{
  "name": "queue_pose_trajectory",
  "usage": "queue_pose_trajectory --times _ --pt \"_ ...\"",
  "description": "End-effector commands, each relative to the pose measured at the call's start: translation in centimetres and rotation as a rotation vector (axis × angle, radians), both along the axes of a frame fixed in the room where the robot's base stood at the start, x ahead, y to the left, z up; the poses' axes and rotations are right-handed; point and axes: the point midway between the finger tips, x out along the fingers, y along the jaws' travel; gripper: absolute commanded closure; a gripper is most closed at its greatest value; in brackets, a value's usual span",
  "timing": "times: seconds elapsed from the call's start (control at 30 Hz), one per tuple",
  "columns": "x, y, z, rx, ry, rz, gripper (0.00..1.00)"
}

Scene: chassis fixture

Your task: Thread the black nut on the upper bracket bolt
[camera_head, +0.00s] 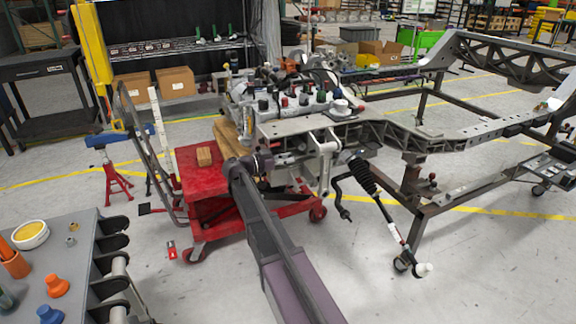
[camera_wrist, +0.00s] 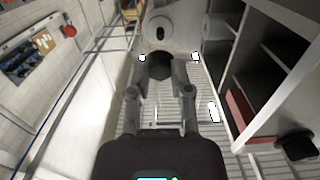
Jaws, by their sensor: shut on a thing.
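My gripper (camera_wrist: 163,68) is shut on a dark, blocky piece, the black nut (camera_wrist: 160,66), held between its fingertips in the wrist view. Just beyond it is a pale rounded part with a dark round spot (camera_wrist: 160,33); I cannot tell whether the nut touches it. In the head view my arm reaches up from the bottom to the chassis, left of a light grey upright bracket (camera_head: 325,150). The nut and fingertips cannot be made out there. I cannot make out the upper bracket bolt in either view.
The chassis frame (camera_head: 395,130) extends right. A red lift cart (camera_head: 205,182) stands under its left end. A grey table (camera_head: 85,260) with small parts is at lower left. Floor at lower right is clear.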

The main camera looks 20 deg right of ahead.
Motion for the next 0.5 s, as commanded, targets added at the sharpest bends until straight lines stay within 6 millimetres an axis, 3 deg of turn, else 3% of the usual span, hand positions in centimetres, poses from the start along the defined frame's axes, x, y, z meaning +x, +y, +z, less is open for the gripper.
queue_pose_trajectory --times 0.5 --pt "-0.01 -0.11 0.22 -0.036 -0.002 0.0 1.0"
